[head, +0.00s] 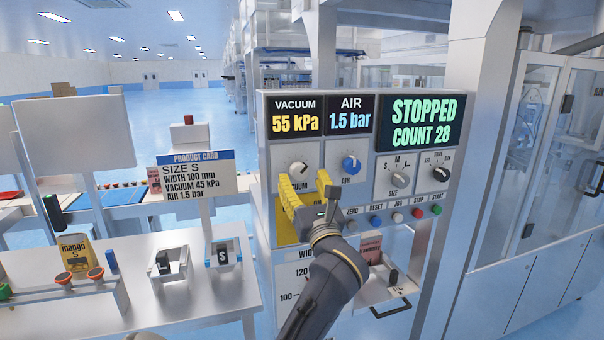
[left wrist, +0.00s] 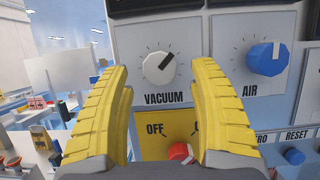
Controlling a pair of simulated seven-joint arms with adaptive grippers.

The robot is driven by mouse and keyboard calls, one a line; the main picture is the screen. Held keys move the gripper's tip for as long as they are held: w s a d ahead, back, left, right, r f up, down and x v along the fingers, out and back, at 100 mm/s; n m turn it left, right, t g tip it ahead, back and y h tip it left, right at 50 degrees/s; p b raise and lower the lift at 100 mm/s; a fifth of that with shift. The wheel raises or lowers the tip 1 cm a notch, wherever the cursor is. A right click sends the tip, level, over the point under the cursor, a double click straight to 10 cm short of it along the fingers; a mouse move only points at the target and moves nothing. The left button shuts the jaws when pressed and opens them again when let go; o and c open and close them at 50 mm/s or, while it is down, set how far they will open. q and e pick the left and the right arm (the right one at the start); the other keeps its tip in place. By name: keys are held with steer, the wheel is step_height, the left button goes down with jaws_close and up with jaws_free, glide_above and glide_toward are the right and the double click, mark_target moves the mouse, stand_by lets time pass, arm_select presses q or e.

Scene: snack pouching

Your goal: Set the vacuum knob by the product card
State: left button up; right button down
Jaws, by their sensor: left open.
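The vacuum knob (head: 298,168) is white with a dark pointer and sits under the vacuum display (head: 296,116), which reads 55 kPa. In the left wrist view the knob (left wrist: 159,68) points to the upper right. The product card (head: 192,174) reads size S, width 100 mm, vacuum 45 kPa, air 1.5 bar. My left gripper (head: 303,178) has yellow fingers and is open in front of the panel. In the left wrist view its fingers (left wrist: 160,76) stand either side of the knob, with clear gaps and no visible contact. My right gripper is not in view.
The blue air knob (left wrist: 267,59) is close on the right. A red switch (left wrist: 180,151) on a yellow plate is below. The size knob (head: 399,180) and several buttons are further right. The main display (head: 421,123) reads stopped, count 28.

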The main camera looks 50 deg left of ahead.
mark_target(301, 176)
arm_select(q)
steer(key=shift+x, duration=1.55)
steer(key=c, duration=1.3)
